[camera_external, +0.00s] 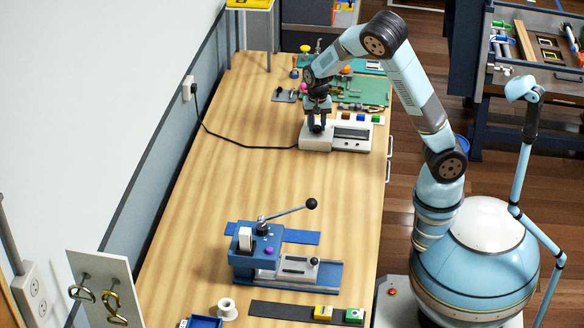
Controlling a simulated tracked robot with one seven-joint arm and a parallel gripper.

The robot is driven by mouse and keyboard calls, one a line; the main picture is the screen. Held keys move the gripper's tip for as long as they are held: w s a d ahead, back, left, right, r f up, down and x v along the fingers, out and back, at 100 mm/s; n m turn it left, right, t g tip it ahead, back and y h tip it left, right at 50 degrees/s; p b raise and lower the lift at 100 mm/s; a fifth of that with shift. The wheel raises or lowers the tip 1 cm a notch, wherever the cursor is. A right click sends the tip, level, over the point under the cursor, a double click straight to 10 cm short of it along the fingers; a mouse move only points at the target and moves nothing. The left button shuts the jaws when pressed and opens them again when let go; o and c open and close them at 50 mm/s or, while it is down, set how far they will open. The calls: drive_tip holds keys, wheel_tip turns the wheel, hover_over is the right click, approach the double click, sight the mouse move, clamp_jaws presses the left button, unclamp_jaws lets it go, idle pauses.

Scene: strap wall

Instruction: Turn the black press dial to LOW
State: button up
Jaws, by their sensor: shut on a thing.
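The white press unit (352,147) stands on the wooden bench, right of the middle, with a dark display on its top. My gripper (317,125) points down over the left part of the unit, with its fingers around the black dial (316,129). It is shut on the dial. Only a small dark part of the dial shows between and below the fingers. Its pointer and any LOW marking are too small or hidden to read.
A black cord (238,139) runs from the wall outlet (188,88) to the unit. Small coloured blocks and a green mat (372,91) lie just behind it. A blue lever device (258,252) stands nearer the front. The bench between them is clear.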

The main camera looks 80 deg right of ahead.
sight(317, 127)
drive_tip(key=shift+w+r+n, duration=0.1)
drive_tip(key=shift+n, duration=1)
drive_tip(key=o, duration=1)
drive_tip(key=shift+o, duration=0.2)
wheel_tip(317, 127, up, 14)
drive_tip(key=shift+f, duration=0.2)
